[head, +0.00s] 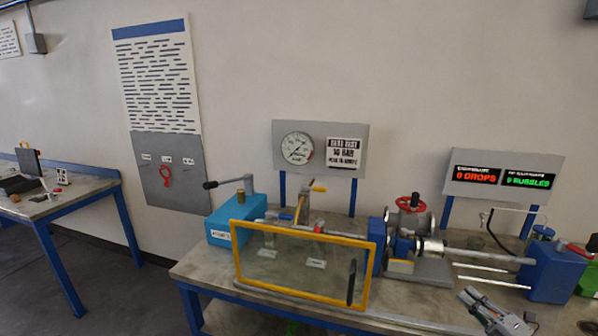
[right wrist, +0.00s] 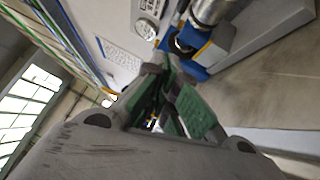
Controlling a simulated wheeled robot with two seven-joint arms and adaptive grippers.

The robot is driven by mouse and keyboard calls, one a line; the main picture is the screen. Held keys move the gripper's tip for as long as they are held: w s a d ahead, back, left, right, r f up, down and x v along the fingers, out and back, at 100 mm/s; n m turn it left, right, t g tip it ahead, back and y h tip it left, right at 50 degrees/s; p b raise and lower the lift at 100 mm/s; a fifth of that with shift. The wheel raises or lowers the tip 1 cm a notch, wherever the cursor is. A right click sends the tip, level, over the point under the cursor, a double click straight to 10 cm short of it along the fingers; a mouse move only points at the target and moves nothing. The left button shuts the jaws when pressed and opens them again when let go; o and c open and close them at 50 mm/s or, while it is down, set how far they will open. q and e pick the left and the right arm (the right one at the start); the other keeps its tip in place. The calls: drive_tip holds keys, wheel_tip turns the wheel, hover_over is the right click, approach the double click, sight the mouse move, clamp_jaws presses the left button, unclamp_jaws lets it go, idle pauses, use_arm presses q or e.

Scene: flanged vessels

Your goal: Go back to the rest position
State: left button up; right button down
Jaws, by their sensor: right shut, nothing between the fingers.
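My right gripper (head: 484,308) is at the lower right of the head view, over the front part of the workbench (head: 420,312). In the right wrist view its green-padded fingers (right wrist: 168,108) are close together with nothing held between them. It is apart from the flanged vessel (head: 415,247) with its red handwheel, which stands behind and to its left on the bench. My left gripper is not in view.
A yellow-framed clear shield (head: 305,270) stands at the bench front, left of the vessel. A blue pump box (head: 235,218) is behind it. A blue block (head: 552,270) stands at the right. A second table (head: 60,205) is at the far left.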

drive_tip(key=a+f+m+h, duration=0.2)
drive_tip(key=m+h, duration=0.1)
drive_tip(key=m, duration=0.1)
drive_tip(key=a+f+m+g+h, duration=0.1)
drive_tip(key=a+f+m+h, duration=0.1)
drive_tip(key=m, duration=0.3)
drive_tip(key=a+f+m+h, duration=0.2)
drive_tip(key=f+m+h, duration=0.1)
drive_tip(key=m+h, duration=0.1)
drive_tip(key=shift+s+a+f+g+h, duration=0.1)
drive_tip(key=shift+s+f+g+h, duration=0.2)
drive_tip(key=shift+g+h, duration=0.15)
drive_tip(key=s+a+f+m+g+y, duration=0.1)
drive_tip(key=s+a+f+m+g, duration=0.35)
drive_tip(key=s+a, duration=0.65)
drive_tip(key=s+a+f+m+g, duration=0.1)
drive_tip(key=s+a+m+g, duration=0.6)
drive_tip(key=s, duration=0.6)
wheel_tip(320, 180, down, 32)
drive_tip(key=s+a+n+g, duration=0.1)
drive_tip(key=s+n+g, duration=0.1)
drive_tip(key=s+d+f, duration=0.2)
drive_tip(key=s+f, duration=0.8)
drive_tip(key=s, duration=0.1)
drive_tip(key=s+d+f+g, duration=0.1)
drive_tip(key=s+d+f, duration=0.1)
drive_tip(key=s+f, duration=0.8)
drive_tip(key=shift+s+f+g, duration=0.3)
drive_tip(key=shift+s+f, duration=0.05)
drive_tip(key=shift+s, duration=0.35)
